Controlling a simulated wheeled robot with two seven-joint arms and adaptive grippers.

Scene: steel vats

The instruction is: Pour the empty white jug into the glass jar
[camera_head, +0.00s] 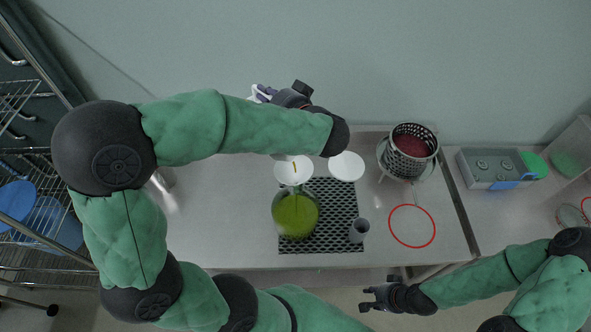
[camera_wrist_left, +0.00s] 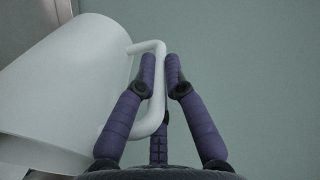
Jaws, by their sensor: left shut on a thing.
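The white jug (camera_wrist_left: 62,88) fills the left of the left wrist view, tilted, with its handle (camera_wrist_left: 160,60) toward my fingers. My left gripper (camera_wrist_left: 161,72) is shut on that handle. In the head view, the left gripper (camera_head: 270,95) is at the back near the wall, and only a small white piece of the jug (camera_head: 257,93) shows. The glass jar (camera_head: 295,214), round with green liquid in it, stands on the black mat, in front of and apart from the jug. My right gripper (camera_head: 376,297) is off the table's front edge, empty, fingers spread.
A metal basket (camera_head: 408,151) and a red ring (camera_head: 412,226) are to the right. A wire rack (camera_head: 40,240) stands at left.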

